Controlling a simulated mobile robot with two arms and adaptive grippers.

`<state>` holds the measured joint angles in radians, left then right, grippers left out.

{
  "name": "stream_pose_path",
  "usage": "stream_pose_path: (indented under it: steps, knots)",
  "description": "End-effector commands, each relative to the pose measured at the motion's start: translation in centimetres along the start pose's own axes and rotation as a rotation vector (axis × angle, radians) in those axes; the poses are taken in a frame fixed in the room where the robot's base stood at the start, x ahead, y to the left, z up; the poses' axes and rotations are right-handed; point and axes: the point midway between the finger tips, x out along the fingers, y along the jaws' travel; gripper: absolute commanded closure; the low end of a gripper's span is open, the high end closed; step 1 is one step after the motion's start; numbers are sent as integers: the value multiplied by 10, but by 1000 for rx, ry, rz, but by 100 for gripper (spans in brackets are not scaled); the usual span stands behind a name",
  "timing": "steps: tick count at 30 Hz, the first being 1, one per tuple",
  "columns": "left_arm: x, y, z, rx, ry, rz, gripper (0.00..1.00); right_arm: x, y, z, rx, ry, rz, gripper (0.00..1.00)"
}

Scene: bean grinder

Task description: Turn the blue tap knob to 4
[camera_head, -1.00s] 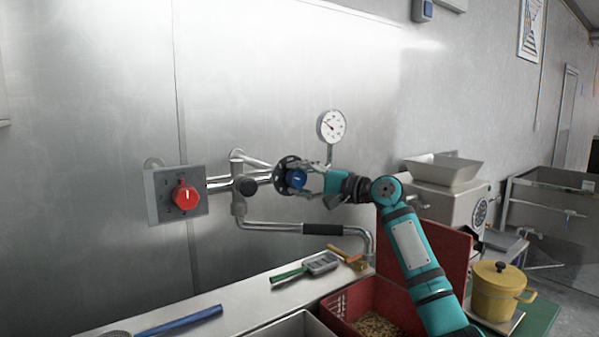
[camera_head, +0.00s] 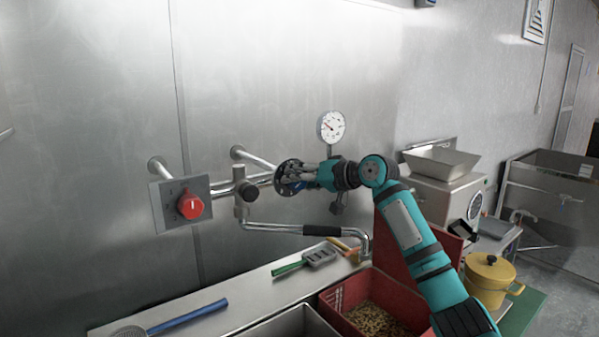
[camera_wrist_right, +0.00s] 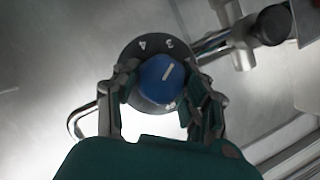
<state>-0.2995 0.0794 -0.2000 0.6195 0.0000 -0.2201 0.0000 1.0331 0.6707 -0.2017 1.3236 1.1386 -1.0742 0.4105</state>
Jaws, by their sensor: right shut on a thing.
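The blue tap knob (camera_wrist_right: 158,82) sits on a round dark dial plate (camera_wrist_right: 130,55) in the right wrist view. The numbers 4 and 3 show along the plate's upper edge. The knob's white mark slants up and right, closer to the 3 than to the 4. My right gripper (camera_wrist_right: 160,95) is shut on the knob, a finger on each side of it. In the head view my right gripper (camera_head: 302,178) covers most of the knob, and the dial plate's edge (camera_head: 281,189) shows at its left. My left gripper is out of view.
A red knob (camera_head: 190,206) on a grey plate is left on the pipe. A pressure gauge (camera_head: 331,126) stands above my gripper. A bent spout pipe (camera_head: 270,228) runs below. A red crate (camera_head: 345,295) and a yellow pot (camera_head: 490,275) are lower right.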

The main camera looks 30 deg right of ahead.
Motion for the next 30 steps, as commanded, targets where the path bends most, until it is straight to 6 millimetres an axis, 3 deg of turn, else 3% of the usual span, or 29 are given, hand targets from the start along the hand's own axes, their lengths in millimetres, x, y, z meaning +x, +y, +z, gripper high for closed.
stream_pose_path:
  steps: [15,30]
  knots:
    - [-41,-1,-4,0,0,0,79,1,-1,3,-429,-12,181,89]
    - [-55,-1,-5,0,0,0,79,2,0,5,-631,-13,265,89]
